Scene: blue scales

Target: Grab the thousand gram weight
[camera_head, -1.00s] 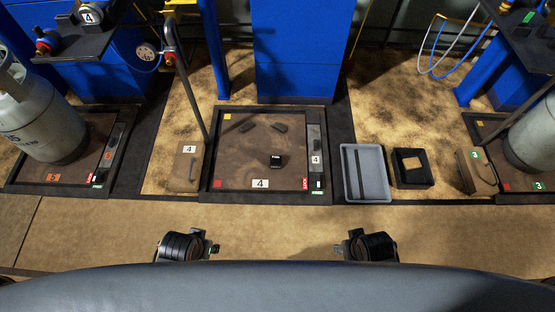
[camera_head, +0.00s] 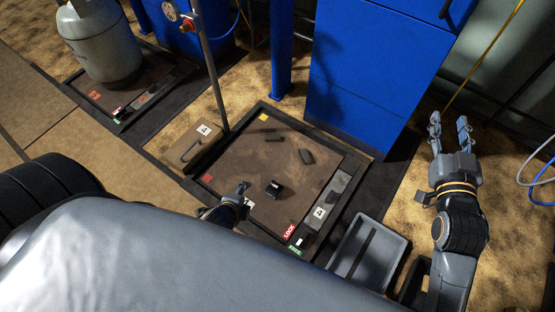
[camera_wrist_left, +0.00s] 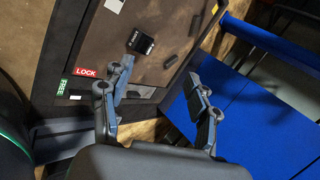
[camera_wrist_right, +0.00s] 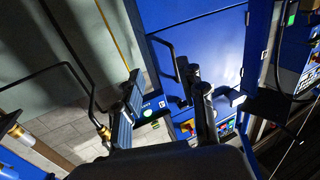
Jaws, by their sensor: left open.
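A small black block weight (camera_head: 274,189) with pale lettering stands on the brown scale platform (camera_head: 240,160), near its front. The lettering is too small to read. It also shows in the left wrist view (camera_wrist_left: 141,42), beyond the left finger. My left gripper (camera_head: 243,189) is just left of the block in the head view, apart from it; in the left wrist view (camera_wrist_left: 160,72) its fingers are spread with nothing between them. My right gripper (camera_head: 449,119) is raised at the right, fingers apart and empty; its wrist view (camera_wrist_right: 163,85) faces blue cabinets.
Two dark bars (camera_head: 274,138) lie farther back on the platform. A thin post (camera_head: 210,75) rises beside the scale. A blue cabinet (camera_head: 370,70) stands behind. A grey gas cylinder (camera_head: 100,40) is far left.

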